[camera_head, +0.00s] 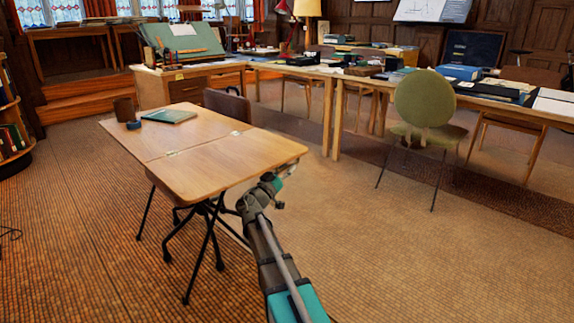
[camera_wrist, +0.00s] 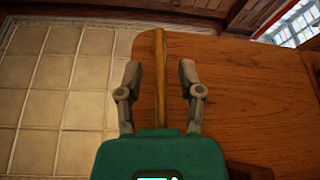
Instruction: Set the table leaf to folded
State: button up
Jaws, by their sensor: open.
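The wooden table (camera_head: 125,133) stands left of centre in the head view. Its leaf (camera_head: 215,168) is the near part of the top, joined by small metal hinges along a seam, and it lies level with the rest. My gripper (camera_head: 281,174) is at the leaf's right-hand end. In the wrist view my gripper (camera_wrist: 160,70) is open, with the leaf's edge strip (camera_wrist: 160,75) running between its two fingers and the leaf's brown surface (camera_wrist: 245,90) to the right. Whether the fingers touch the edge cannot be told.
A brown mug (camera_head: 124,110), a blue roll (camera_head: 133,125) and a teal book (camera_head: 168,116) lie on the table's far part. A dark chair (camera_head: 227,104) stands behind it. A green chair (camera_head: 424,104) stands to the right. Carpet (camera_head: 390,270) is clear on the near right.

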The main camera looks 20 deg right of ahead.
jog(key=shift+w+d+r, duration=0.15)
jog(key=shift+d, duration=0.15)
grip_shut()
